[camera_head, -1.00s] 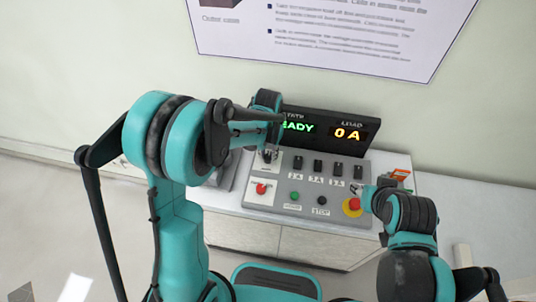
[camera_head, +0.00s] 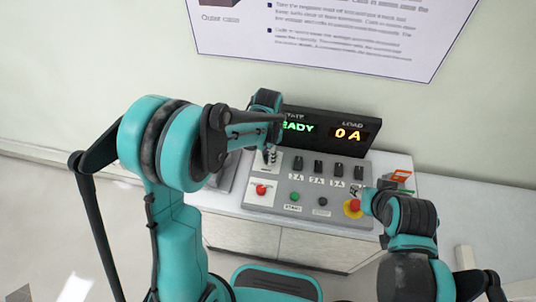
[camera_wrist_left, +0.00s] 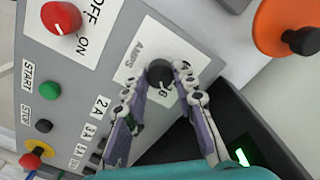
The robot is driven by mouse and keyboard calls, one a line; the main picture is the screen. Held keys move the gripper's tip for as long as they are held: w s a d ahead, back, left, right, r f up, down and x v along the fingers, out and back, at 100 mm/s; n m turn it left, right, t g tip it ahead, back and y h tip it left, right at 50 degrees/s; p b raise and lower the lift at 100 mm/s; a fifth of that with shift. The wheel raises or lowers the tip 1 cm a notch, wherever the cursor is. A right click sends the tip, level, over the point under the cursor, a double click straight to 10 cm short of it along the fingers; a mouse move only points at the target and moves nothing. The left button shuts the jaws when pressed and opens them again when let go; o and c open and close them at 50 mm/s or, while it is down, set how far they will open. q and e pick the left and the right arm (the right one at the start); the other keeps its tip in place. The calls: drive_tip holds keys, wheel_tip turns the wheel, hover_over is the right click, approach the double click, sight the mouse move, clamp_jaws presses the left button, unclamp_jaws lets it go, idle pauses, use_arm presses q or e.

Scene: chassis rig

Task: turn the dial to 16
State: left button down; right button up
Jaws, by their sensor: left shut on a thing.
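The black dial (camera_wrist_left: 159,73) sits on the grey control panel (camera_wrist_left: 75,65), beside a white label reading AMPS, in the left wrist view. My left gripper (camera_wrist_left: 161,75) has its two fingers on opposite sides of the dial and is shut on it. In the head view my left gripper (camera_head: 270,156) is at the panel's upper left and covers the dial. My right gripper (camera_head: 358,193) is beside the yellow and red stop button; its fingers are unclear.
The display (camera_head: 320,131) reads READY, partly covered by my arm, and 0 A. A red OFF/ON knob (camera_wrist_left: 61,17), a green START button (camera_wrist_left: 48,90) and a black STOP button (camera_wrist_left: 43,126) are on the panel. Several black switches (camera_head: 317,167) stand right of the dial.

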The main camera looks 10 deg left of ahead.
use_arm(q)
drive_tip(key=c, duration=1.2)
unclamp_jaws()
wheel_tip(320, 180, up, 12)
drive_tip(key=s+a+n+t+b, duration=0.1)
drive_tip(key=s+a+n+t, duration=0.2)
drive_tip(key=s, duration=0.5)
drive_tip(key=s+a+n+t+b, duration=0.1)
drive_tip(key=s+a+n+t, duration=0.3)
drive_tip(key=s+n, duration=0.2)
drive_tip(key=shift+s+r, duration=0.3)
drive_tip(key=shift+s, duration=0.65)
